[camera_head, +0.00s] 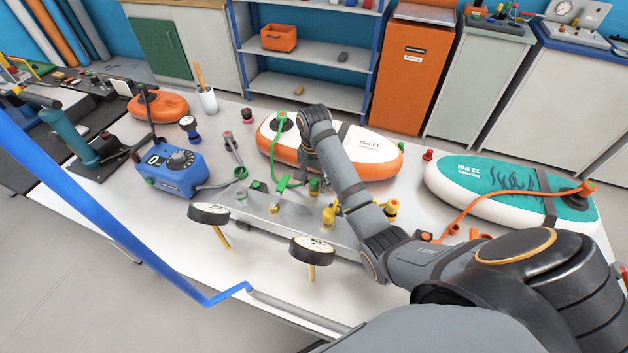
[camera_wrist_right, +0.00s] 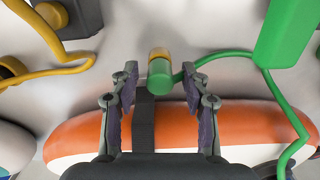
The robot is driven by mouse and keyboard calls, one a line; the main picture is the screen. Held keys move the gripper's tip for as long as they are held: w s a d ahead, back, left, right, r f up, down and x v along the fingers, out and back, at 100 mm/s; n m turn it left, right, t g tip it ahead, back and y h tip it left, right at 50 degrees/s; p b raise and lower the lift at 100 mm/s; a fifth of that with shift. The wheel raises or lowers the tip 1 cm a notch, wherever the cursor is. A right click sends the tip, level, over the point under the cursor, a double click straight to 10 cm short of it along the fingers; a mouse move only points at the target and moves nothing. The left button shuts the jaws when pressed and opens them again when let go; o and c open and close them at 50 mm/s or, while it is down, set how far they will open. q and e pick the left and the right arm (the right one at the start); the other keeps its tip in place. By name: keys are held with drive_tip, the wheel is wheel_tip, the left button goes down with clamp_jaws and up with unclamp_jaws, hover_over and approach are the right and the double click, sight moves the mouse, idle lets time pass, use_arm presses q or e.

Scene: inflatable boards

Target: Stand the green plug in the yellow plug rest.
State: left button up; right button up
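The green plug (camera_wrist_right: 160,76) is a short green cylinder with a green cable leading off its side. A yellow band (camera_wrist_right: 159,54) shows right against its far end in the right wrist view; I cannot tell whether this is the yellow plug rest or how deep the plug sits. In the head view the plug (camera_head: 314,186) is upright beside my arm. My right gripper (camera_wrist_right: 160,72) is open, its fingers on either side of the plug with gaps to both. In the head view my own arm mostly hides this gripper. My left gripper is not in view.
An orange and white board (camera_head: 385,164) lies just behind the plug. A green block (camera_wrist_right: 286,30) and yellow fittings (camera_head: 392,208) are close by. Two round gauges (camera_head: 312,249) stand at the front. A teal board (camera_head: 490,180) lies at right, a blue pump unit (camera_head: 172,168) at left.

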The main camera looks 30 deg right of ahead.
sight(314, 180)
drive_tip(key=shift+r, duration=0.35)
wheel_tip(314, 180, up, 12)
drive_tip(key=p, duration=1)
drive_tip(key=shift+f+p, duration=0.15)
drive_tip(key=shift+p, duration=0.25)
